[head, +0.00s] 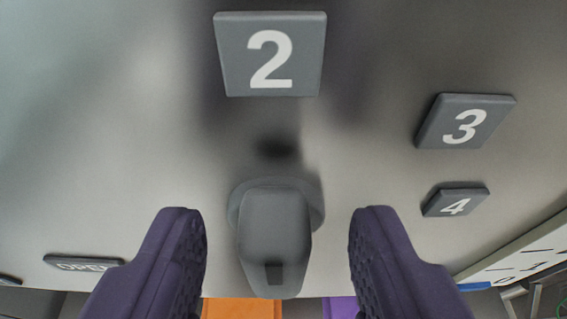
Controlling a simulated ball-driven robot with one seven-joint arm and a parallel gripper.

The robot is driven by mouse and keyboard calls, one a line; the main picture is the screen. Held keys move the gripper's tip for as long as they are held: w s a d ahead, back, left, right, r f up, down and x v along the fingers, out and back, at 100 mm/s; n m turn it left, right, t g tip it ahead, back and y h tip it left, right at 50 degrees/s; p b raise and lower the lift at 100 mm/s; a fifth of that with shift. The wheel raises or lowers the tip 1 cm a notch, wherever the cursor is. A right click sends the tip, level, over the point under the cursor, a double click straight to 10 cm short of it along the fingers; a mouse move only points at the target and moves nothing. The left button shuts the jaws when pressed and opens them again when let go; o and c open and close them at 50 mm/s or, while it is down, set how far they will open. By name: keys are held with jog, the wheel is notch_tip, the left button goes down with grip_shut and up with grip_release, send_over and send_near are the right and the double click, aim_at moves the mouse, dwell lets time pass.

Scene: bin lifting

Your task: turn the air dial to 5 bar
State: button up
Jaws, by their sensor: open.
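A grey dial knob (274,238) sits on a round base on the pale metal panel, low in the middle of the head view. A dark mark shows on the knob's near end. My gripper (277,225) is open, with one purple finger on each side of the knob and a gap on both sides. A grey plate marked 2 (270,54) is above the knob. Plates marked 3 (465,121) and 4 (456,201) are to the right. I see no plate marked 5, and no bar reading shows.
A partly cut-off plate with lettering (84,262) is at the lower left. A white board with figures (520,262) is at the lower right. Orange (241,308) and purple (341,307) surfaces show below the panel edge. The panel around the knob is clear.

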jog(key=shift+w+a+f, duration=0.1)
jog(key=shift+w+f, duration=0.05)
jog(key=shift+w, duration=0.3)
grip_shut()
jog(key=shift+f, duration=0.1)
